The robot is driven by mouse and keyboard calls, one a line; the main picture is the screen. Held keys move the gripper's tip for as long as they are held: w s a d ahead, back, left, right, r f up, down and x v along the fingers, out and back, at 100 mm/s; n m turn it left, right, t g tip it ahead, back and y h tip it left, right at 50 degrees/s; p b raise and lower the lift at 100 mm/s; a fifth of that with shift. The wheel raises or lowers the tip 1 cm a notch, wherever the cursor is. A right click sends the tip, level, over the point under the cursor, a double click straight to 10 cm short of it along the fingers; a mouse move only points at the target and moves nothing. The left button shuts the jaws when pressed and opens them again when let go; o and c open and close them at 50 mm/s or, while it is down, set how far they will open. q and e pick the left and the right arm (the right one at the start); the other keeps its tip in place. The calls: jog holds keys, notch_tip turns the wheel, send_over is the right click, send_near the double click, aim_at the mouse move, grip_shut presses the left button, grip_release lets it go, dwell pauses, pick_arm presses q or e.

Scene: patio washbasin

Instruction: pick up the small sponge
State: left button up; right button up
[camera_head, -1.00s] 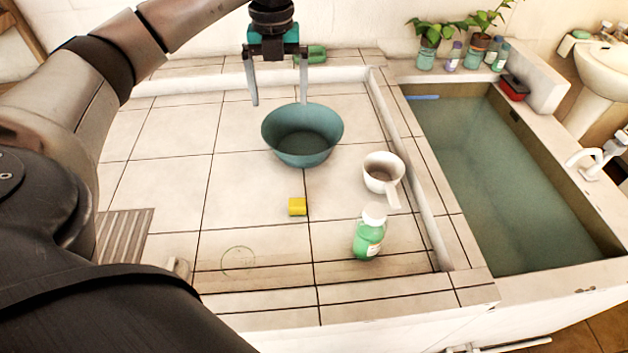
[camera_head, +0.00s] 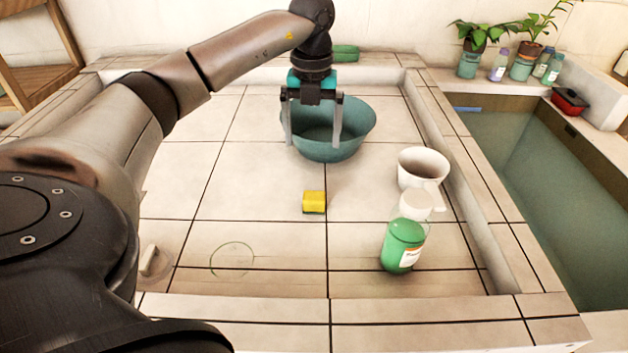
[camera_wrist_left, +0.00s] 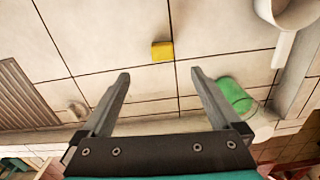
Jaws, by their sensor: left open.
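The small sponge (camera_head: 314,202) is yellow with a darker green underside and lies on the tiled basin floor, near the middle of the head view. It also shows in the left wrist view (camera_wrist_left: 162,51), beyond the fingertips and between their lines. My left gripper (camera_head: 313,142) is open and empty, with its fingers pointing down. In the head view it overlaps the teal bowl (camera_head: 352,135) and is farther back than the sponge. In the left wrist view both fingers (camera_wrist_left: 160,74) are apart with nothing between them. My right gripper is not in view.
A green bottle (camera_head: 402,246) with a white cap stands to the right of the sponge. A white dipper (camera_head: 423,164) with a handle is behind it. A low ledge (camera_head: 455,165) borders the right side, with a water trough (camera_head: 545,190) beyond. Tiles left of the sponge are clear.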

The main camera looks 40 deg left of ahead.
pick_arm(q)
jog(key=f, duration=0.1)
jog(key=b, duration=0.3)
send_over(314, 191)
notch_tip(314, 191, down, 8)
jog(key=shift+s+a+f, duration=0.1)
jog(key=shift+s+f, duration=0.05)
jog(key=shift+f+b, duration=0.8)
jog(key=shift+f, duration=0.85)
jog(key=shift+f+b, duration=0.7)
jog(key=shift+f, duration=0.9)
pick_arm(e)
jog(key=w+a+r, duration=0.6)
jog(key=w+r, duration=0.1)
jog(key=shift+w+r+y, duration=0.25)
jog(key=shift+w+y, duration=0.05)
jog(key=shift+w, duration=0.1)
pick_arm(q)
jog(key=c, duration=1.4)
jog(key=shift+r, duration=0.1)
